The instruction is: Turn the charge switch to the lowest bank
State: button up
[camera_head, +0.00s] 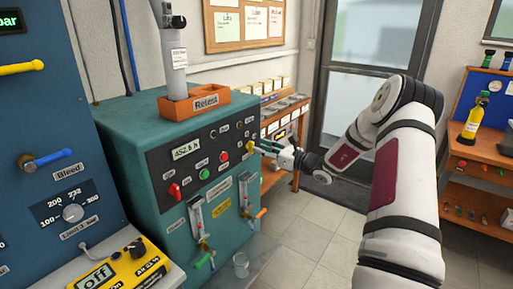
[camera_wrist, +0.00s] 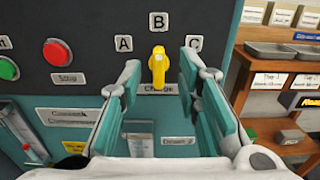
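The charge switch (camera_wrist: 158,70) is a yellow knob on the dark panel, above a label reading "Charge". It stands upright, with its top toward the B plate (camera_wrist: 158,23). The A plate (camera_wrist: 124,43) is to its left and the C plate (camera_wrist: 194,43) to its right. My gripper (camera_wrist: 160,72) is open, with one finger on each side of the knob in the picture and gaps to both. I cannot tell how deep the fingertips reach. In the head view my gripper (camera_head: 268,149) is at the panel's right end, beside the yellow switch (camera_head: 250,147).
The teal testbench (camera_head: 150,140) also carries a red knob (camera_head: 174,190), a green button (camera_head: 204,174) and a red button (camera_wrist: 57,52) left of the switch. Gauge tubes and valves sit below the panel. A wooden shelf (camera_wrist: 255,80) stands close on the right.

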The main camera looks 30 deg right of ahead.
aim_at(251, 147)
jog(key=shift+x, duration=1.55)
grip_shut()
jog(key=m+p, duration=0.1)
jog(key=m, duration=0.3)
jog(key=m+p, duration=0.1)
jog(key=m, duration=0.3)
jog(key=d+m+p, duration=0.1)
jog(key=m, duration=0.3)
jog(key=shift+w+f+p, duration=0.15)
jog(key=shift+f+p, duration=0.15)
jog(key=shift+f, duration=0.05)
